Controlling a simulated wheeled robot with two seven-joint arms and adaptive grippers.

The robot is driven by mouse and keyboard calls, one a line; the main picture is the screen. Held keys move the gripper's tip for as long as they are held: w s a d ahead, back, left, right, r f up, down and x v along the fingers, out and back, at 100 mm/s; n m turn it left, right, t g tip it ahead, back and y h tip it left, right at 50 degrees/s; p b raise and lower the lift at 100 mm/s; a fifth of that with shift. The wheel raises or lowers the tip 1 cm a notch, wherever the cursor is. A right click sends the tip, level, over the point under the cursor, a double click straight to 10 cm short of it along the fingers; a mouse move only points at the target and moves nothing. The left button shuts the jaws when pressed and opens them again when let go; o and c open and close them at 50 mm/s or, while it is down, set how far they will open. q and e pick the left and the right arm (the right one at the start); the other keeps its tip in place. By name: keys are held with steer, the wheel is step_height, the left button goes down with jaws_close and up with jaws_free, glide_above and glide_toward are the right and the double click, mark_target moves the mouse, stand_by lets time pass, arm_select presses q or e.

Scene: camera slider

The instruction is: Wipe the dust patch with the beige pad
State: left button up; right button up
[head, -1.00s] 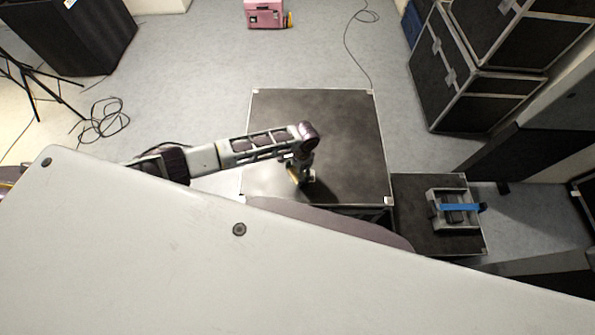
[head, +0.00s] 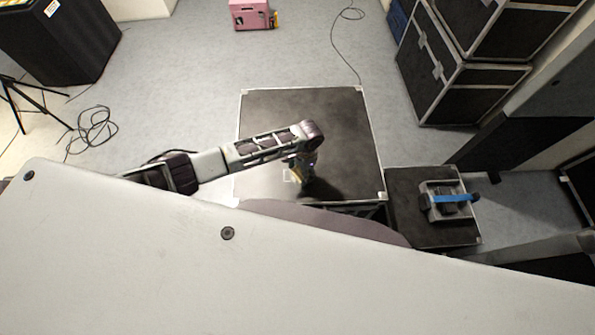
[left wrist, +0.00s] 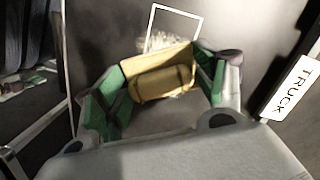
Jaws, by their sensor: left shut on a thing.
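My left gripper (head: 303,178) is low over the dark case top (head: 345,135) near its front edge. In the left wrist view, its green fingers (left wrist: 160,88) are shut on the beige pad (left wrist: 165,82). A pale, streaky dust patch (left wrist: 158,41) shows just beyond the pad, at the lower part of a white outlined rectangle (left wrist: 178,9). The pad hides part of the patch and outline. I cannot tell whether the pad touches the surface. In the head view, a bit of the outline shows just left of the gripper. My right gripper is not in view.
A lower dark case (head: 410,183) to the right bears a grey holder with a blue strap (head: 455,198). Stacked black cases (head: 450,85) stand at the back right. A label reading TRUCK (left wrist: 294,88) shows in the left wrist view. Most of the case top is clear.

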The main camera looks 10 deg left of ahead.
mark_target(290, 176)
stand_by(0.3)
arm_select(q)
steer(key=shift+w+d+f+b, duration=0.1)
steer(key=shift+w+d+b, duration=0.15)
steer(key=shift+d, duration=0.6)
steer(key=shift+w+d+f+b, duration=0.1)
steer(key=shift+w+d+b, duration=0.1)
steer(key=shift+d, duration=0.6)
steer(key=shift+s+a, duration=0.1)
steer(key=shift+s+a+r+p, duration=0.15)
steer(key=shift+s+a+p, duration=0.05)
steer(key=shift+a+p, duration=0.65)
steer(key=shift+s+a+p, duration=0.25)
steer(key=shift+a+p, duration=0.65)
steer(key=shift+a, duration=0.1)
steer(key=shift+a, duration=0.1)
steer(key=shift+s+a+p, duration=0.2)
steer(key=shift+a+p, duration=0.2)
steer(key=shift+a, duration=0.3)
steer(key=shift+s+a+f, duration=0.1)
steer(key=shift+s+a, duration=0.05)
steer(key=shift+a, duration=0.3)
steer(key=shift+s+a+f, duration=0.1)
steer(key=shift+a, duration=0.3)
